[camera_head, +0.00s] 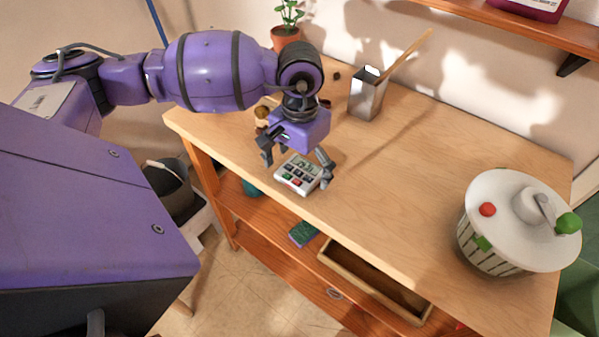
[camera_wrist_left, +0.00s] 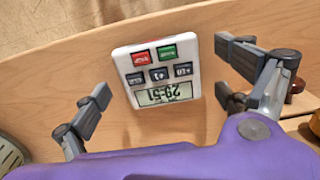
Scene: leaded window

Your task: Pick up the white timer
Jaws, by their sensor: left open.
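The white timer (camera_head: 298,174) lies near the front edge of the wooden table, with a display and several dark, red and green buttons. It also shows in the left wrist view (camera_wrist_left: 157,72), lying between the spread fingers with its display toward the gripper. My left gripper (camera_head: 296,164) is open, its fingers on either side of the timer in the head view. In the left wrist view the gripper (camera_wrist_left: 170,108) shows gaps between both fingers and the timer. I cannot tell the exact height of the fingertips above the table. My right gripper is not in view.
A metal holder (camera_head: 368,97) with a wooden stick and a potted plant (camera_head: 287,36) stand at the back. A white-lidded striped pot (camera_head: 485,245) stands at the right. An open drawer (camera_head: 375,284) sticks out below the front edge. The table's middle is clear.

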